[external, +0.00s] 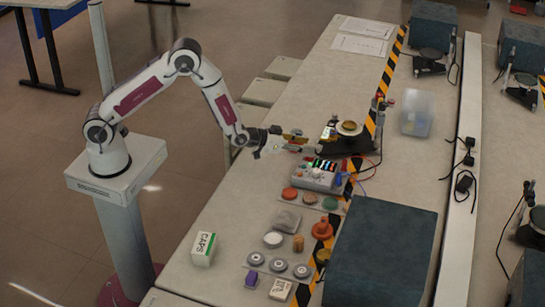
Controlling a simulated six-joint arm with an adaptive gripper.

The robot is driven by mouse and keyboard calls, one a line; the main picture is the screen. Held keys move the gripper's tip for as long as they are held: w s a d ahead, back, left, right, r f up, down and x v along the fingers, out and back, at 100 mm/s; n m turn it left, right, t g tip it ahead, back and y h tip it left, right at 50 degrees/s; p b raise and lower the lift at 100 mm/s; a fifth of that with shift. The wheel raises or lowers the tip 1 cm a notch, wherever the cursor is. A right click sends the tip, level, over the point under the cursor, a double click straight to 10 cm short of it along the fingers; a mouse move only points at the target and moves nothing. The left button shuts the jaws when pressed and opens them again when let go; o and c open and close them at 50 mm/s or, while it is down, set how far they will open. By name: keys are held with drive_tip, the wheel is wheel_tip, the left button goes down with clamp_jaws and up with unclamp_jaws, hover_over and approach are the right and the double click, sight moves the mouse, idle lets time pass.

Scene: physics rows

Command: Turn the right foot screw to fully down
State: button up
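A physics apparatus on a dark base (338,149) stands on the bench, with a round brass-coloured disc (349,128) on top. Its foot screws are too small to make out, so I cannot tell how far the right one is turned. My gripper (275,143) is left of the apparatus, above the bench. A small yellow and green piece (294,137) shows just beyond the gripper, between it and the apparatus; I cannot tell whether they touch. The fingers are too small to tell whether they are open or shut.
A grey control box (316,176) with coloured leads stands in front of the apparatus. Several coloured discs, small weights and a CAPS box (203,249) lie nearer. A large dark box (381,255) fills the front right. The bench (225,205) left of these is mostly clear.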

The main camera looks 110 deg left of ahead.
sight(319, 146)
drive_tip(key=shift+x, duration=2.5)
clamp_jaws()
